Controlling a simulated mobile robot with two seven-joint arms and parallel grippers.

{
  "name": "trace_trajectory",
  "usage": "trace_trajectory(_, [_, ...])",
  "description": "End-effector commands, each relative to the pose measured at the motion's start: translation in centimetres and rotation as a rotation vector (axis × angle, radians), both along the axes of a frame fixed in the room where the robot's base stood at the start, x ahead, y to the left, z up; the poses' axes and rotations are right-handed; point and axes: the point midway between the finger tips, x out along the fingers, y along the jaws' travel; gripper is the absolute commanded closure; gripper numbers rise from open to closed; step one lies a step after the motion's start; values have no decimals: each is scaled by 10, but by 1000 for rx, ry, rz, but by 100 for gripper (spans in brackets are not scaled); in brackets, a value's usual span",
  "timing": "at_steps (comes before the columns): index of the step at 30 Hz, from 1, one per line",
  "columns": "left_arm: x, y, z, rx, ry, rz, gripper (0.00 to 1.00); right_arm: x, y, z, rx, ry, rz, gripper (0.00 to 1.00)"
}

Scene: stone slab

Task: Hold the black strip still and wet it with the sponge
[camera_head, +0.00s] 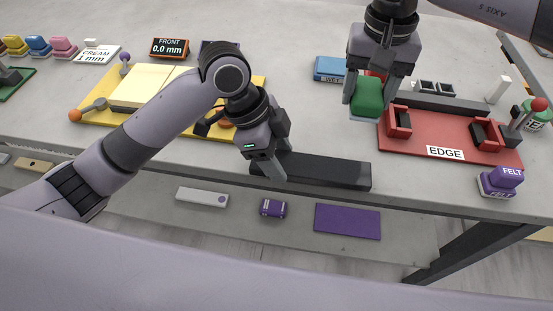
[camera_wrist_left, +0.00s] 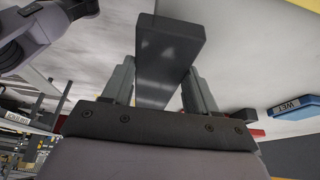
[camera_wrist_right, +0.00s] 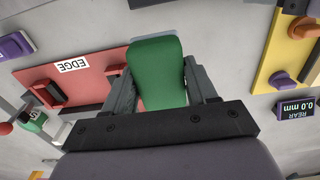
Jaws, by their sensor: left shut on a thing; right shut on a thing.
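The black strip (camera_head: 325,172) lies on the stone slab near its front edge. My left gripper (camera_head: 272,165) is shut on the strip near its left end; the strip also shows between the fingers in the left wrist view (camera_wrist_left: 165,50). The sponge is a green block with a pale underside (camera_head: 367,97). My right gripper (camera_head: 366,90) is shut on it and holds it above the slab, behind and to the right of the strip, apart from it. The sponge also shows in the right wrist view (camera_wrist_right: 158,72).
A red tray marked EDGE (camera_head: 455,153) stands right of the sponge. A purple FELT block (camera_head: 502,181) sits at the front right. A yellow board (camera_head: 98,116) lies left, behind my left arm. A lower shelf holds a purple mat (camera_head: 347,220) and small items.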

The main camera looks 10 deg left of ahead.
Motion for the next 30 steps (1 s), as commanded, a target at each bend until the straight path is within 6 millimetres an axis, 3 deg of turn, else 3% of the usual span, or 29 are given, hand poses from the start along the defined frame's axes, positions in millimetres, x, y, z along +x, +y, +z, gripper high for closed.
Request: trace_trajectory(30, [60,-1,-8,-3,-3,0,90,0,0,0,0,0,0,67])
